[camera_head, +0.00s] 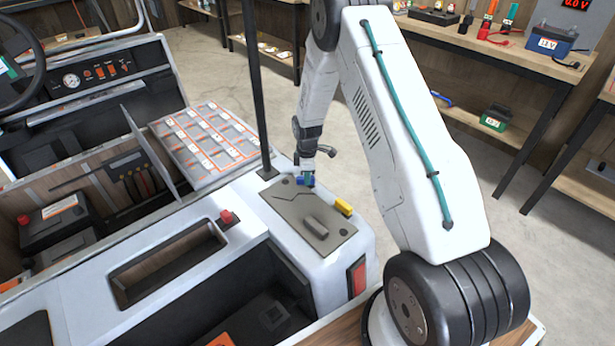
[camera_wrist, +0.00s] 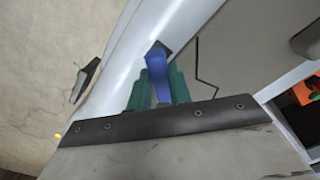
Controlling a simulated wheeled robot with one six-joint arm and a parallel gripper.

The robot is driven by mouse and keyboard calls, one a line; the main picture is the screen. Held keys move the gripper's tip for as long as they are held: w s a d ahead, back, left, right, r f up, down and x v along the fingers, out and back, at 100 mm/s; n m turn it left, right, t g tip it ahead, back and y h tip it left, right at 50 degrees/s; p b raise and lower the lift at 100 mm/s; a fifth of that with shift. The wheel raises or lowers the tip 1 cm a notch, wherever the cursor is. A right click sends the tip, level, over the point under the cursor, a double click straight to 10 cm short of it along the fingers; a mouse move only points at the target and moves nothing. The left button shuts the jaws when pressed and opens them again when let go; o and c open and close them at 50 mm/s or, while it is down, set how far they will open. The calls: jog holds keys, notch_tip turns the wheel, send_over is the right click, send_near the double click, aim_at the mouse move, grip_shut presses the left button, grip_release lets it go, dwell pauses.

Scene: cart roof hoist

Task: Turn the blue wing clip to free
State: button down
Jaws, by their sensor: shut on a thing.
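The blue wing clip (camera_head: 299,181) sits at the far edge of a grey-brown cover plate (camera_head: 285,208) on the cart's white corner. In the wrist view the blue clip (camera_wrist: 157,72) stands between my green fingers, lying roughly along the picture's vertical. My gripper (camera_head: 309,180) reaches down to the clip from above and is shut on it; it also shows in the wrist view (camera_wrist: 160,88). The fingers hide part of the clip's lower end. A yellow clip (camera_head: 343,207) sits at the plate's right edge, apart from my gripper.
A black upright post (camera_head: 255,90) stands close left of my gripper. A raised handle (camera_head: 322,226) is on the plate. A labelled panel (camera_head: 205,143) lies behind left, and a red knob (camera_head: 226,216) stands on the white rim. Benches with tools are at the back right.

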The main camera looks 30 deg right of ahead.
jog(key=m, duration=0.5)
jog(key=shift+w+d+m, duration=0.2)
jog(key=shift+w+m, duration=0.05)
jog(key=shift+m, duration=0.05)
jog(key=shift+w+d+m, duration=0.1)
jog(key=shift+d+m, duration=0.1)
jog(key=shift+m, duration=2.1)
jog(key=c, duration=1.3)
grip_release()
notch_tip(320, 180, up, 8)
jog(key=shift+f, duration=0.1)
